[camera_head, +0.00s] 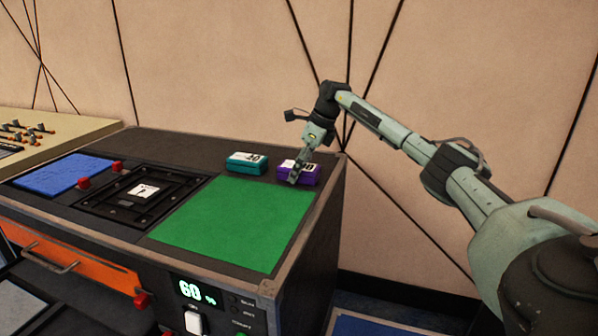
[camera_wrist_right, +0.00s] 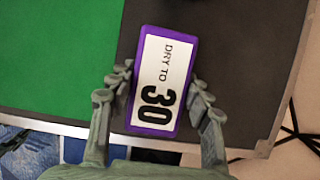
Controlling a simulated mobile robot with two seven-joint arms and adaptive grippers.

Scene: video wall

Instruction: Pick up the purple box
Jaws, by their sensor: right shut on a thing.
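The purple box (camera_head: 309,173) lies on the dark top of the console, near its back right corner. In the right wrist view the purple box (camera_wrist_right: 190,48) has a white label reading "DRY TO 30". My right gripper (camera_head: 294,178) reaches down onto it from above. In the right wrist view my right gripper (camera_wrist_right: 163,90) has one finger on each side of the box, shut on its near half. I cannot tell whether the box is lifted off the surface. My left gripper is not in view.
A teal box (camera_head: 246,168) sits left of the purple box. A green mat (camera_head: 235,222) lies in front, with a black framed plate (camera_head: 135,212) and a blue mat (camera_head: 65,175) further left. The console's right edge and the wall are close by.

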